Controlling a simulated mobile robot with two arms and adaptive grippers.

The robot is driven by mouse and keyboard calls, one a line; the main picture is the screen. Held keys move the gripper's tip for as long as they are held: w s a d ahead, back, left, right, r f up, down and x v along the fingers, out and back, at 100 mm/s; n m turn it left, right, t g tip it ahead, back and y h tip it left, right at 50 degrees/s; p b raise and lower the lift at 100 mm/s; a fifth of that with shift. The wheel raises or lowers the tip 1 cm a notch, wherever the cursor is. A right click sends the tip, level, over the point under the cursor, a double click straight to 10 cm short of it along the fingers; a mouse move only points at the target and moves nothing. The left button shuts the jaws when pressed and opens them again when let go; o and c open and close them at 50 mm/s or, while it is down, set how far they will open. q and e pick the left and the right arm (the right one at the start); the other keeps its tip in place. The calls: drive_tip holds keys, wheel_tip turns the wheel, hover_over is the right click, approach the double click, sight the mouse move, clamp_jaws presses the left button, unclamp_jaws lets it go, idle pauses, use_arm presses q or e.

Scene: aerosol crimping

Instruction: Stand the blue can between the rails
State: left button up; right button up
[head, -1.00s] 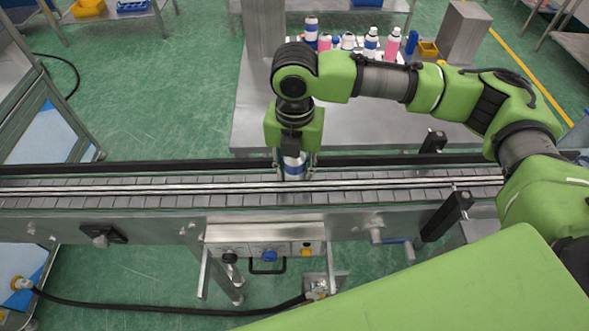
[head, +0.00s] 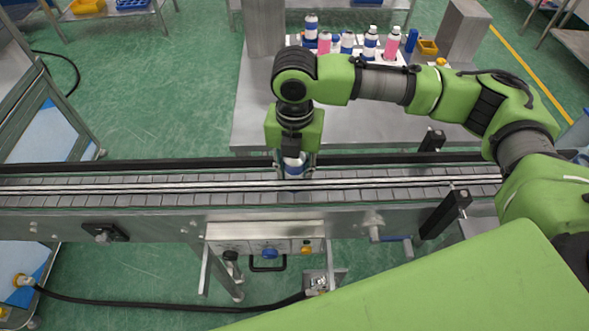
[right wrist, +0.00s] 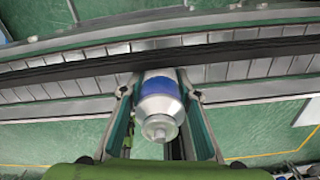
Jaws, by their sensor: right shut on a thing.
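The blue can (head: 294,166) has a blue body and a silver shoulder and top. My right gripper (head: 295,172) is shut on it from both sides, over the conveyor (head: 120,190). The can looks upright in the head view. In the right wrist view the can (right wrist: 160,98) sits between the two fingers, its silver top toward the camera. The dark far rail (right wrist: 70,77) runs behind it. The pale near rail (head: 400,183) passes at its foot in the head view. Whether its base touches the belt is hidden. My left gripper is out of view.
A steel table (head: 255,125) behind the conveyor holds several bottles and cans (head: 370,43) and a yellow bin (head: 428,47). Black posts (head: 445,213) stand at the conveyor's right. A control box (head: 265,247) hangs in front. The belt to the left is clear.

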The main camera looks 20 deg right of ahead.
drive_tip(key=shift+f, duration=0.2)
idle(0.3)
drive_tip(key=o, duration=1.2)
drive_tip(key=shift+c, duration=0.2)
drive_tip(key=shift+r, duration=0.2)
wheel_tip(320, 180, up, 12)
drive_tip(key=shift+f, duration=0.2)
drive_tip(key=shift+s+f, duration=0.1)
